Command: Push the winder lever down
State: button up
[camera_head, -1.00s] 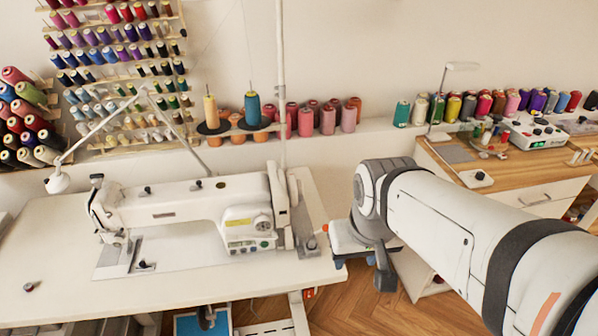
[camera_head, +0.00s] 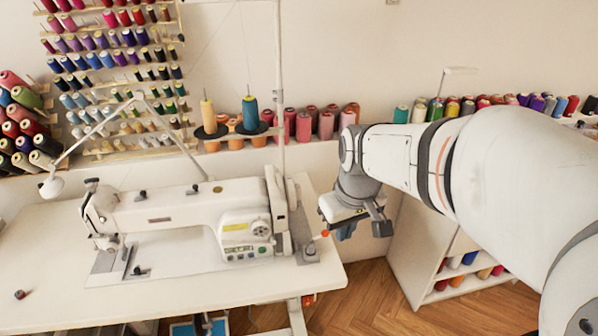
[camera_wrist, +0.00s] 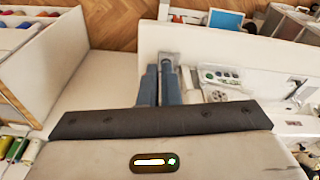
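The bobbin winder (camera_head: 310,252) is a small grey metal piece on the right end of the white sewing table. A small red-orange tip (camera_head: 325,233) stands beside it, likely on its lever. My gripper (camera_head: 345,230) hangs just right of this tip, near the table's right edge; I cannot tell if they touch. The winder's metal plate (camera_wrist: 170,56) shows just beyond the fingertips, and the fingers partly hide that area. The lever's position is unclear.
The white sewing machine (camera_head: 185,207) stands left of the winder. A thread stand with two cones (camera_head: 250,107) rises behind it. A white shelf unit (camera_head: 415,240) stands to the right, with open wooden floor (camera_head: 370,290) before it.

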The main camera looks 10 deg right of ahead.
aim_at(327, 233)
jog(key=w+f+n+b, duration=0.1)
jog(key=w+f+n, duration=0.1)
jog(key=w, duration=0.3)
jog(key=w+d+f+n+b, duration=0.1)
jog(key=w+f+n, duration=0.1)
jog(key=w+f, duration=0.3)
jog(key=w+d+f+n+g+b, duration=0.1)
jog(key=w+f+n, duration=0.1)
jog(key=w, duration=0.5)
jog(key=shift+w+f+y+b, duration=0.1)
jog(key=shift+f+y+b, duration=0.25)
jog(key=shift+f, duration=0.3)
grip_shut()
jog(key=shift+f, duration=0.15)
jog(key=shift+w+a+f+b, duration=0.1)
jog(key=shift+w+f+b, duration=0.05)
jog(key=shift+f+b, duration=1.35)
jog(key=shift+w+a+f+b, duration=0.1)
jog(key=shift+f+b, duration=0.9)
jog(key=shift+f, duration=0.9)
